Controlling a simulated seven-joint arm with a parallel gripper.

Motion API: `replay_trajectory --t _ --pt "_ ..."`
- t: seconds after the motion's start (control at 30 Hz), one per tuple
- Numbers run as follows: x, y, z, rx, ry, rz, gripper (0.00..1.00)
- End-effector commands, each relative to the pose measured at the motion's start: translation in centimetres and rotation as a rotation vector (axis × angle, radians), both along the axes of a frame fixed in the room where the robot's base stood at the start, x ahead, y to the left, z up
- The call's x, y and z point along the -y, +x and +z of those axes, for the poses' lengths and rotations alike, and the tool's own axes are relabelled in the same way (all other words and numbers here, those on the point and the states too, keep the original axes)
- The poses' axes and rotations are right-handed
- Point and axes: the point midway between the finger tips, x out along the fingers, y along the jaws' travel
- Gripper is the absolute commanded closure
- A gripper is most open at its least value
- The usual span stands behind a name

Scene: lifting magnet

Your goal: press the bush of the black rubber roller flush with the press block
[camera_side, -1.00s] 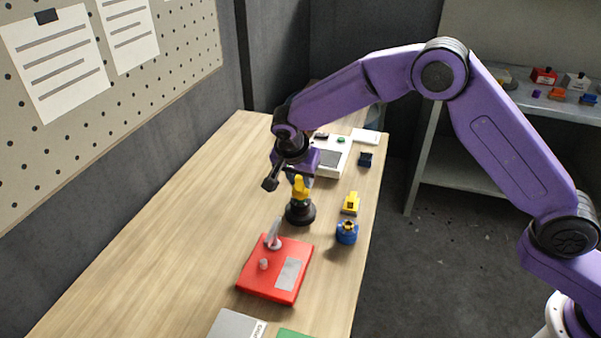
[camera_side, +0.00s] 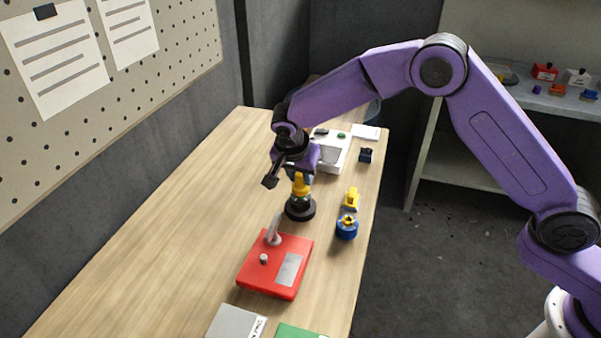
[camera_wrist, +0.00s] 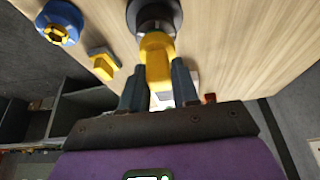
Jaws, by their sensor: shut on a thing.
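The black rubber roller (camera_side: 300,210) sits on the wooden table. It also shows at the top of the wrist view (camera_wrist: 152,8). My gripper (camera_side: 300,177) is directly above the roller, fingers pointing down. Its two fingers (camera_wrist: 158,85) are shut on the yellow press block (camera_side: 300,187), which also shows in the wrist view (camera_wrist: 157,58). The press block stands over the middle of the roller, its lower end at or very near it. The bush is mostly hidden under the block, and I cannot tell whether it is flush.
A blue roller with a yellow centre (camera_side: 347,228) and a loose yellow block (camera_side: 351,200) stand to the right. A red box with a lever (camera_side: 262,272) is in front. A white device (camera_side: 333,158) and a small dark block (camera_side: 365,155) are behind. The table's left side is clear.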

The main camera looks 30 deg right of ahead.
Motion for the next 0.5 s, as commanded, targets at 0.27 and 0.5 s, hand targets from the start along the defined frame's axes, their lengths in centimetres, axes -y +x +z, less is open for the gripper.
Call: replay_trajectory --t 0.27,0.5 --pt "-0.01 0.01 -0.29 0.000 0.000 0.000 1.00" --pt "-0.01 0.01 -0.55 0.000 0.000 0.001 1.00"
